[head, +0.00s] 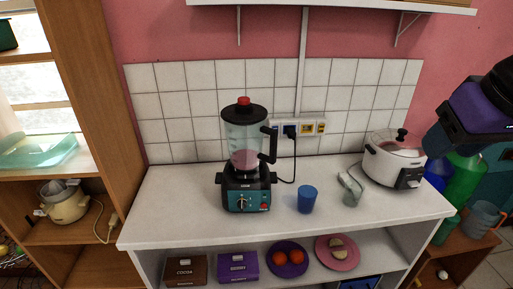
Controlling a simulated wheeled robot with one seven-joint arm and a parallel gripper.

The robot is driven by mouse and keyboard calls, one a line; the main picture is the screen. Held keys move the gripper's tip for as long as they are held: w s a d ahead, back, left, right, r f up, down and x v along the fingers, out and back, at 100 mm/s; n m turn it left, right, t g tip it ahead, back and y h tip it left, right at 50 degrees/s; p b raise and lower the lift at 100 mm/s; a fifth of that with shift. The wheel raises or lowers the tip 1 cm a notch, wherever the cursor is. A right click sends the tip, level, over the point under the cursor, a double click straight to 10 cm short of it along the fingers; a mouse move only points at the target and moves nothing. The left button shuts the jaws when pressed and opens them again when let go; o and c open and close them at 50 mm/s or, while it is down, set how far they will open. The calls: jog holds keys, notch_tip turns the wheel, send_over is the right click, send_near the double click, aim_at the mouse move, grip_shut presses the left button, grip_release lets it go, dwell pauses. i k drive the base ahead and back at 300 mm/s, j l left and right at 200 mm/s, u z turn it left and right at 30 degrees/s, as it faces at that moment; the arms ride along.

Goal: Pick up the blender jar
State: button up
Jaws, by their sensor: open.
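The blender jar (245,135) is clear with a black lid, a red knob on top and a black handle on its right side. It stands upright on its dark blender base (246,195), which has a teal front panel with a dial, on the white counter. Something pinkish shows in its lower part. My gripper (438,132) is at the far right of the head view, on the dark and purple end of my arm. It is open, well to the right of the jar and not touching it. Its fingertips are hard to make out.
A blue cup (307,199) stands right of the blender base, near the cord. A clear glass (352,194) and a white cooker (395,161) stand farther right. The white counter (180,212) is clear left of the blender. A wall shelf (340,6) hangs above.

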aim_at(245, 142)
jog(key=i+l+u, duration=0.1)
jog(key=l, duration=0.3)
jog(key=i+l+u, duration=0.1)
jog(key=l, duration=0.3)
jog(key=i+l+u, duration=0.1)
jog(key=l, duration=0.3)
jog(key=i+l+u, duration=0.1)
jog(key=l, duration=0.35)
jog(key=i+u, duration=0.1)
jog(key=u, duration=1.3)
